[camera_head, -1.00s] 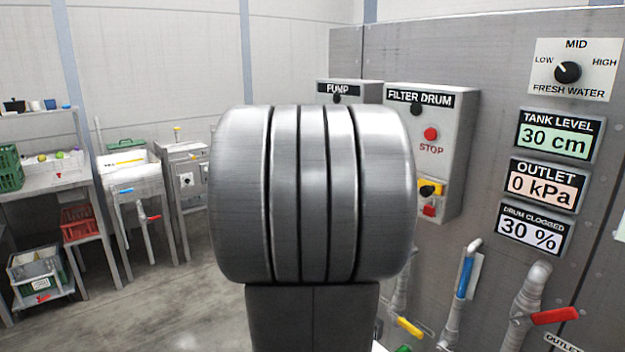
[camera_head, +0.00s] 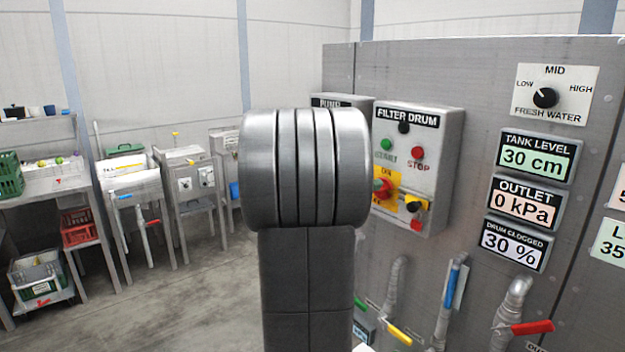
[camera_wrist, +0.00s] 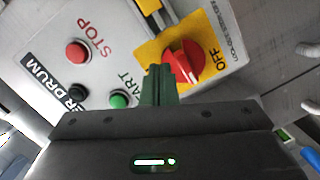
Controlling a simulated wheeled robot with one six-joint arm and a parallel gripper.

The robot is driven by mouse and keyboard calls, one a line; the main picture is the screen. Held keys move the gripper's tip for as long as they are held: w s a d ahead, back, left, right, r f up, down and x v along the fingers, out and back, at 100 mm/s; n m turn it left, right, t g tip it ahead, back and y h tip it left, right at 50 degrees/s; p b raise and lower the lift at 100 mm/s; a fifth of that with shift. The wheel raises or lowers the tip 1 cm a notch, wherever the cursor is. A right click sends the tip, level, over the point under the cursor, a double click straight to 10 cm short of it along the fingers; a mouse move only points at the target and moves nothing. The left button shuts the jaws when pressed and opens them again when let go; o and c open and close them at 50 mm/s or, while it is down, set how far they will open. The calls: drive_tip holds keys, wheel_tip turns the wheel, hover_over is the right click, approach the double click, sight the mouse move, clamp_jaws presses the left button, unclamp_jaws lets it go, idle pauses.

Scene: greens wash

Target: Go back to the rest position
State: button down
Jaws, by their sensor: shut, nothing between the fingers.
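My gripper (camera_wrist: 160,85) shows in the wrist view with its green fingers together and nothing between them. Beyond the fingertips is the FILTER DRUM box (camera_head: 440,152), with a red rotary switch (camera_wrist: 184,62) on a yellow plate marked OFF. The green START button (camera_wrist: 119,99) and red STOP button (camera_wrist: 77,53) lie to the left of the fingers. Whether the fingertips touch the switch I cannot tell. In the head view my own arm fills the middle and hides the gripper and part of the PUMP box (camera_head: 338,101).
The grey panel (camera_head: 450,75) on the right carries the FRESH WATER dial (camera_head: 545,97) and displays. Below are pipes with a yellow handle (camera_head: 399,335), a blue handle (camera_head: 452,288) and a red handle (camera_head: 532,327). Sinks and crates stand at left. Open floor (camera_head: 190,300) lies between.

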drive_tip(key=b+v, duration=0.2)
drive_tip(key=v, duration=0.8)
drive_tip(key=shift+w, duration=0.1)
